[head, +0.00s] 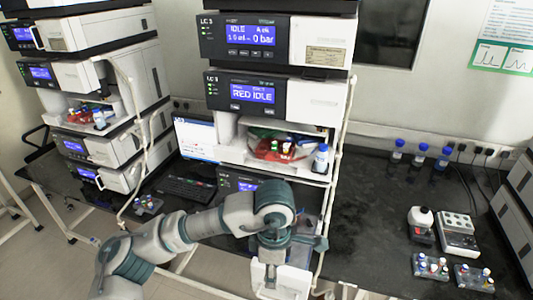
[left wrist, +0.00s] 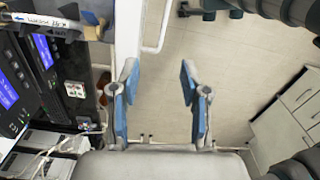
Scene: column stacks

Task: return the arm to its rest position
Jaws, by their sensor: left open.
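My left arm (head: 205,225) comes in from the lower left of the head view, grey and teal, and bends across in front of the bench. My left gripper (head: 268,278) hangs at the bottom middle of that view, with its tips near the lower edge. In the left wrist view the left gripper (left wrist: 157,85) is open, with blue-padded fingers wide apart and nothing between them. Pale floor lies beyond the fingers. My right gripper is not in view.
The dark bench (head: 370,225) carries a middle instrument stack (head: 275,95) and another stack (head: 100,80) at left. Blue-capped bottles (head: 420,155), a white device (head: 458,233) and vial racks (head: 430,267) stand at right. A white post (left wrist: 128,35) runs close beside the left finger. Floor (left wrist: 225,60) is clear.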

